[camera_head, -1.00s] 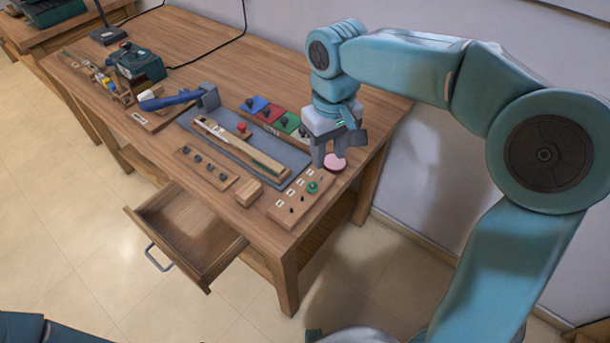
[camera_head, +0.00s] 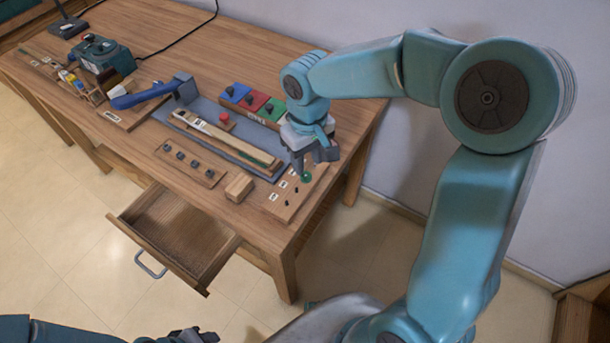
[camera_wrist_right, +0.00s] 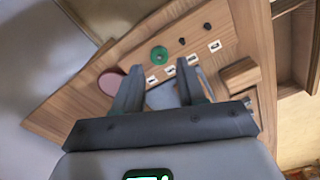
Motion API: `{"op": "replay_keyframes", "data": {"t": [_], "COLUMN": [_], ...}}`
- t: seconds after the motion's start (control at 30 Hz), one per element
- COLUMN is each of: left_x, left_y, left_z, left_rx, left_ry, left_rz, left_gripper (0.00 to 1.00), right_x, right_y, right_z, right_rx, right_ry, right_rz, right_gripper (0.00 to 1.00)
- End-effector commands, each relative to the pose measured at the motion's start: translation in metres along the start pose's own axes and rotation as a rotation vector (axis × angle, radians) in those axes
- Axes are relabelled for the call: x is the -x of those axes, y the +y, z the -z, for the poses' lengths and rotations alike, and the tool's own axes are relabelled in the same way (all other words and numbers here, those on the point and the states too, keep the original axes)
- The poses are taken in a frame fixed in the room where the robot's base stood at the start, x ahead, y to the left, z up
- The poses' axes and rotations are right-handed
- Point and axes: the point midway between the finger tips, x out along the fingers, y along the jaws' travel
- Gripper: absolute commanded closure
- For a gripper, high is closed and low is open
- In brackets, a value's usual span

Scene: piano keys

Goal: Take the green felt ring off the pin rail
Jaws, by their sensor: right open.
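The green felt ring (camera_head: 307,177) sits around a pin near the far end of the wooden pin rail (camera_head: 281,211). In the right wrist view the ring (camera_wrist_right: 158,54) lies flat on the rail, just beyond my fingertips. My right gripper (camera_head: 314,160) hangs over the far end of the rail, close to the ring. It is open, with nothing between its fingers (camera_wrist_right: 158,88). Two bare dark pins show beside the ring. A dark part at the bottom edge looks like my left gripper (camera_head: 196,335); its jaws are not clear.
A small wooden block (camera_head: 239,187) and a board with several dark knobs (camera_head: 193,164) lie beside the rail. A pink disc (camera_wrist_right: 110,82) is near my fingers in the wrist view. The drawer (camera_head: 180,230) stands open at the front.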

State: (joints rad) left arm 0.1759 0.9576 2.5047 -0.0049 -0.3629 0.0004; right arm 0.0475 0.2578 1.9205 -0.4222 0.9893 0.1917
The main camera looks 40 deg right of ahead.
Motion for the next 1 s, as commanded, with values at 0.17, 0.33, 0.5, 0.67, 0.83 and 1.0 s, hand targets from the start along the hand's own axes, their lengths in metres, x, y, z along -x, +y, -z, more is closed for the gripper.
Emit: {"op": "replay_keyframes", "data": {"t": [0.17, 0.33, 0.5, 0.67, 0.83, 1.0], "left_x": [0.000, 0.001, 0.000, 0.000, 0.000, 0.000], "left_y": [0.000, 0.000, 0.000, 0.000, 0.000, 0.000], "left_z": [0.000, 0.000, 0.000, 0.000, 0.000, 0.000], "left_rx": [0.000, 0.000, 0.000, 0.000, 0.000, 0.000], "left_ry": [0.000, 0.000, 0.000, 0.000, 0.000, 0.000], "left_rz": [0.000, 0.000, 0.000, 0.000, 0.000, 0.000], "left_gripper": [0.64, 0.64, 0.64, 0.64, 0.64, 0.64], "right_x": [-0.014, -0.041, -0.059, -0.060, -0.059, -0.059], "right_y": [0.001, 0.004, 0.003, 0.003, 0.003, 0.003], "right_z": [0.002, 0.007, 0.008, 0.009, 0.009, 0.009], "right_rx": [0.000, 0.001, 0.000, 0.000, 0.000, 0.000], "right_ry": [-0.003, -0.005, -0.002, 0.000, 0.000, 0.000], "right_rz": [0.000, 0.001, 0.000, 0.000, 0.000, 0.000], "right_gripper": [0.60, 0.60, 0.60, 0.60, 0.92, 1.00]}}
